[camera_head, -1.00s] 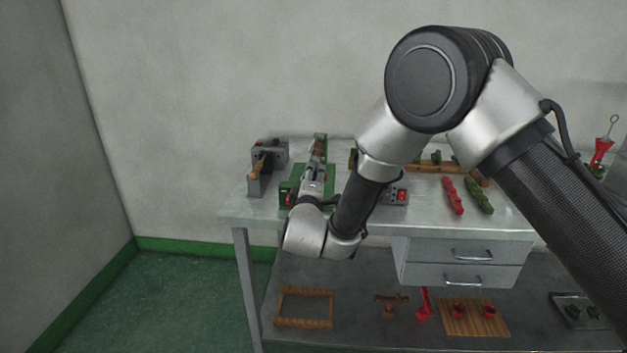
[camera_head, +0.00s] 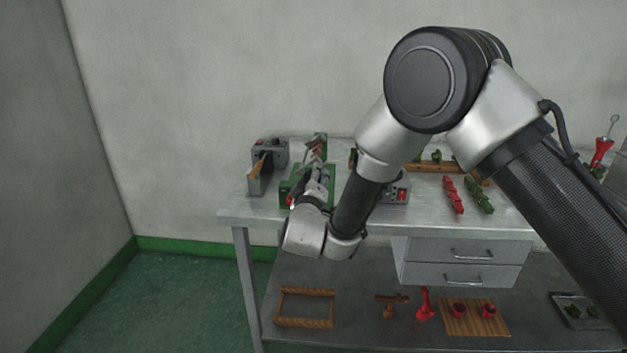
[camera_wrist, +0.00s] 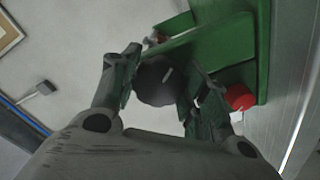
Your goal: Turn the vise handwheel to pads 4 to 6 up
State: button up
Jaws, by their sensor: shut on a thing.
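The green vise (camera_head: 287,188) stands on the bench, partly behind my gripper (camera_head: 316,176). In the wrist view, its green body (camera_wrist: 225,42) fills the upper right. A dark round handwheel (camera_wrist: 157,82) with a pale mark sits between the two fingers of my gripper (camera_wrist: 163,80). My gripper is shut on this wheel. A red round knob (camera_wrist: 240,97) shows just right of the right finger. A tilted pale and brown part (camera_head: 314,151) shows above my gripper in the head view; its pad numbers cannot be read.
A grey device with a wooden handle (camera_head: 258,165) stands left of the vise. A grey box with red buttons (camera_head: 400,190) stands to the right. Red (camera_head: 453,195) and green (camera_head: 479,195) pieces lie farther right. Drawers (camera_head: 465,263) hang under the bench top (camera_head: 240,213).

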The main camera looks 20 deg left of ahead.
jog(key=shift+s+f+m, duration=0.1)
jog(key=shift+f+m, duration=0.1)
jog(key=shift+m, duration=3.8)
jog(key=shift+a, duration=0.1)
jog(key=o, duration=1)
jog(key=v, duration=1.2)
jog(key=shift+r, duration=0.1)
